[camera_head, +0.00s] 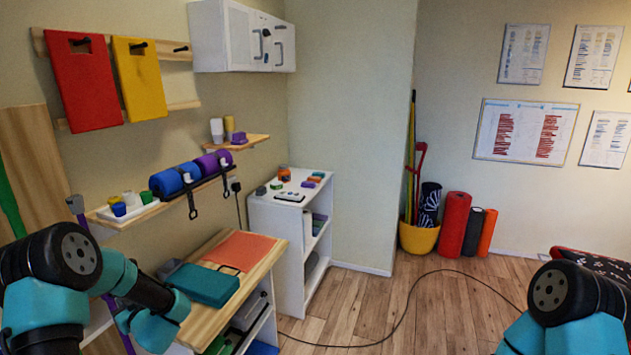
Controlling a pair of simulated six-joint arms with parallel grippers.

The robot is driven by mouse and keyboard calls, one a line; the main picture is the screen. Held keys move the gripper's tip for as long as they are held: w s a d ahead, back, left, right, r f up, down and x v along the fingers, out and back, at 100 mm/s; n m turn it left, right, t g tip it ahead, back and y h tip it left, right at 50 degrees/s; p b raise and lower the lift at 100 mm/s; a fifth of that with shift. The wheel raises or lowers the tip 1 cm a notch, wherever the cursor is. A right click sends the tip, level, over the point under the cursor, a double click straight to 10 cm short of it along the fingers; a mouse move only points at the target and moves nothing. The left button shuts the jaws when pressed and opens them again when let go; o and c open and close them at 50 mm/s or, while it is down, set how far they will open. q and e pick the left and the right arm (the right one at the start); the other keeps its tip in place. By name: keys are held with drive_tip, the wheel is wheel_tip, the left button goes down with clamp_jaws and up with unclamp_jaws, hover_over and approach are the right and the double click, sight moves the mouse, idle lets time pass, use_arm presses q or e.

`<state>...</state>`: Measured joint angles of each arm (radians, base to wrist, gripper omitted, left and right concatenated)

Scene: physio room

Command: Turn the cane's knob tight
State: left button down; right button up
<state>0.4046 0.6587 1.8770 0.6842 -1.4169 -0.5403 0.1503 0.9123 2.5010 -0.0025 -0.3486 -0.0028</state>
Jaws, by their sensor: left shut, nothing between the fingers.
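A purple cane (83,221) with a greyish top end stands at the left, against the wooden shelving. My left arm crosses in front of it and hides much of its lower shaft. I cannot make out the cane's knob. My left gripper (148,330) is low at the left, beside the cane's lower part, shut and empty. Its fingertips are small and partly hidden by my wrist, so I cannot tell whether they touch the cane. My right arm comes in at the bottom right corner, and its gripper is out of view.
A wooden bench (207,322) holds a teal box (203,285) and an orange mat (240,249). A white shelf unit (290,240) stands behind it. Wall shelves carry small cups and rolls. A dark cable (405,300) crosses the otherwise open floor. A yellow bucket (418,239) stands at the back.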

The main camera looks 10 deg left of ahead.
use_arm(q)
drive_tip(key=shift+a+r, duration=0.2)
drive_tip(key=shift+a, duration=0.25)
drive_tip(key=shift+s+a, duration=0.25)
drive_tip(key=shift+s, duration=0.35)
idle(0.4)
drive_tip(key=shift+s, duration=0.2)
drive_tip(key=shift+s+a+r, duration=0.1)
drive_tip(key=shift+s+a, duration=0.25)
drive_tip(key=shift+s, duration=0.1)
idle(0.3)
drive_tip(key=shift+s+f, duration=0.15)
drive_tip(key=shift+f, duration=0.3)
drive_tip(key=v, duration=0.6)
drive_tip(key=shift+f, duration=0.2)
idle(0.4)
